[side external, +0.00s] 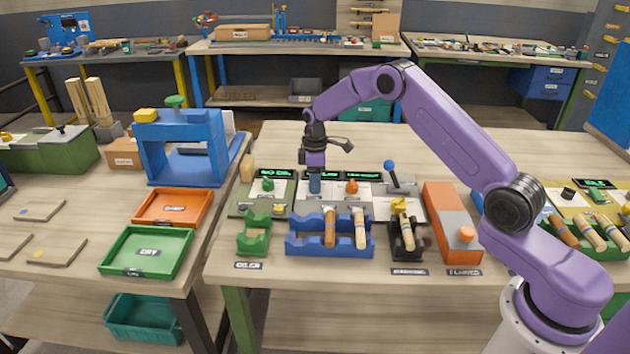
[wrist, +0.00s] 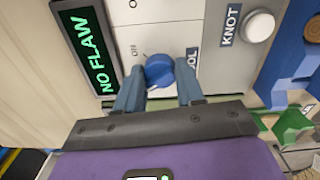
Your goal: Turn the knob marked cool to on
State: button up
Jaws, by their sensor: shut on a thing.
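The blue knob (wrist: 159,70) sits on a pale panel (wrist: 150,20) in the wrist view. A label partly covered by a finger beside it shows the letters "OL". A small mark that looks like "ON" is printed on the other side of the knob. My gripper (wrist: 160,80) has one finger on each side of the knob and is shut on it. Which way the knob points is hard to tell. In the side view my gripper (side external: 315,184) reaches straight down to the panel, and its fingers hide the knob.
A display (wrist: 90,50) reading "NO FLAW" and a white button (wrist: 258,26) by a "KNOT" label flank the panel. In the side view, an orange knob (side external: 351,187) and a blue-tipped lever (side external: 390,166) stand right of my gripper. A blue rack (side external: 300,245) holding turned pieces is in front.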

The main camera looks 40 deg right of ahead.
jog(key=m, duration=0.4)
jog(key=shift+m, duration=0.3)
jog(key=m, duration=0.3)
jog(key=shift+m, duration=0.3)
jog(key=m, duration=0.3)
jog(key=shift+m, duration=0.3)
jog(key=shift+r+m, duration=0.1)
jog(key=shift+m, duration=1.6)
jog(key=o, duration=1)
jog(key=shift+o, duration=0.2)
notch_tip(320, 180, up, 17)
jog(key=shift+r, duration=0.2)
